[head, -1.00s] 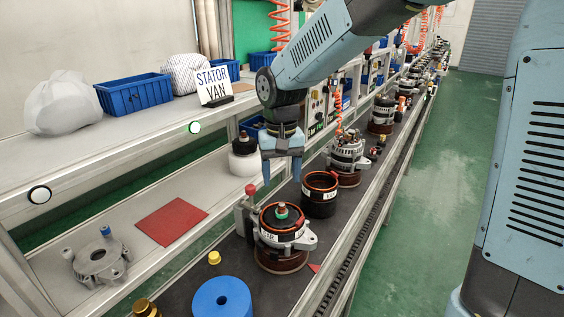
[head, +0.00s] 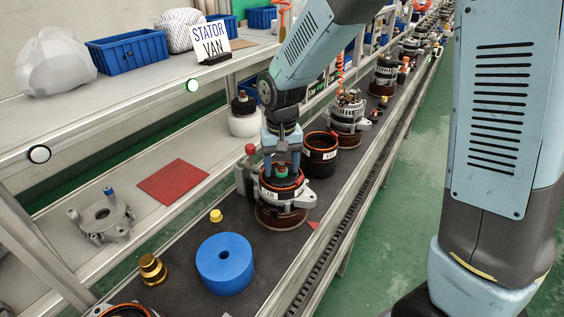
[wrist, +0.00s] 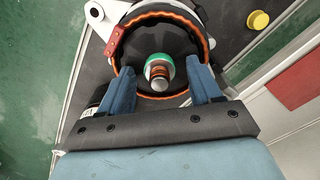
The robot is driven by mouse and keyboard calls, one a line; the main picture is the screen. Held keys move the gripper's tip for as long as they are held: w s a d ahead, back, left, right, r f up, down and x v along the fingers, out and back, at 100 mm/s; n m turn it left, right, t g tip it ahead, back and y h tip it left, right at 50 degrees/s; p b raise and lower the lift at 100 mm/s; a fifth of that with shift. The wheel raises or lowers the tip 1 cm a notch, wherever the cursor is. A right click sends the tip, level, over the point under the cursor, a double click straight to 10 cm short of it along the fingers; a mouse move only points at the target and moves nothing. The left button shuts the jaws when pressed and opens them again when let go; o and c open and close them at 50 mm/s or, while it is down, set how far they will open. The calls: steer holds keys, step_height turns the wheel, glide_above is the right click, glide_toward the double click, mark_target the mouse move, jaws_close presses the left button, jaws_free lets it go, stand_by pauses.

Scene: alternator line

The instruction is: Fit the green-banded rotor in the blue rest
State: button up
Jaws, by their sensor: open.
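The green-banded rotor (wrist: 154,63) stands in an alternator housing with an orange-edged ring on the dark belt; only its shaft end, copper bands and green band show clearly. In the head view the rotor (head: 281,171) is partly hidden by my gripper. My gripper (head: 282,174) points down over the housing. In the wrist view my gripper (wrist: 160,70) is open, its blue fingers on either side of the rotor's shaft, with a gap visible. The blue rest (head: 225,278) is a round block with a centre hole, nearer on the belt, and its hole looks empty.
A yellow cap (head: 216,215) and a brass part (head: 152,269) lie near the blue rest. A black ring (head: 320,155) stands just behind the housing. A red mat (head: 172,182) and a grey casting (head: 103,217) lie on the shelf to the left.

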jaws_close()
stand_by(0.5)
stand_by(0.8)
steer(key=c, duration=0.7)
jaws_free()
jaws_close()
